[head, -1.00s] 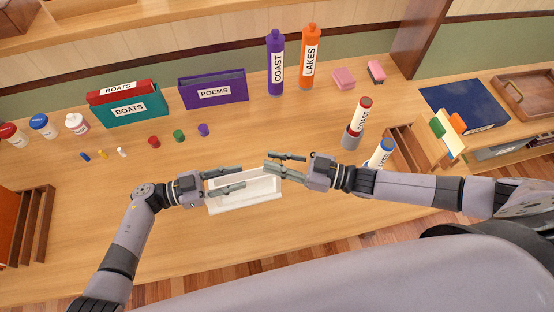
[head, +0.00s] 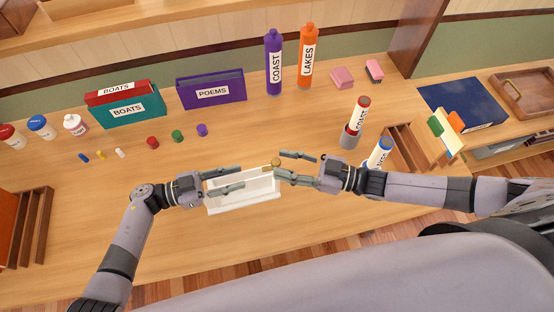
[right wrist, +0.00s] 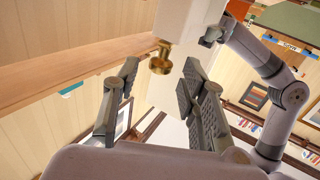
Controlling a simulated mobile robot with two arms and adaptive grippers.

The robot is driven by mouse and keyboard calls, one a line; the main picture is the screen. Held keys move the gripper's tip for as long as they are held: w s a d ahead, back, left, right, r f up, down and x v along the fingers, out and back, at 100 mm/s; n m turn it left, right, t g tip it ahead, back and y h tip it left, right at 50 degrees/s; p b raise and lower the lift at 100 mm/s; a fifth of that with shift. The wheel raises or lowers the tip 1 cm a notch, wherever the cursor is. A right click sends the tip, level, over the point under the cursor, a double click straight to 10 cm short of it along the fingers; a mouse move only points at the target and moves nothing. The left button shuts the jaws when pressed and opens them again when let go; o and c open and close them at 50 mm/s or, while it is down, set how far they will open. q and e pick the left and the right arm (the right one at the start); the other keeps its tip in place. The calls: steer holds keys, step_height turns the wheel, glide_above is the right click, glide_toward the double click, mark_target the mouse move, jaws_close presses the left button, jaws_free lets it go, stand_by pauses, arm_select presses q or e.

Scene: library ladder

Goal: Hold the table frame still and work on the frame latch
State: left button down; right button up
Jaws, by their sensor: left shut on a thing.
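The white table frame (head: 258,203) stands on the wooden table in front of me, like an open tray. The frame latch, a small brass knob (head: 276,161), is on its right end. My left gripper (head: 241,179) is shut on the left part of the frame; the exact contact is hard to see. My right gripper (head: 281,165) is open and empty at the right end. In the right wrist view the brass knob (right wrist: 161,58) shows beyond and between the spread fingertips (right wrist: 160,68), apart from both, against the white frame (right wrist: 185,30).
Several small coloured caps and pegs lie behind the frame at left.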

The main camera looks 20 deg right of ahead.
steer(key=v, duration=0.9)
arm_select(q)
steer(key=c, duration=1.2)
jaws_free()
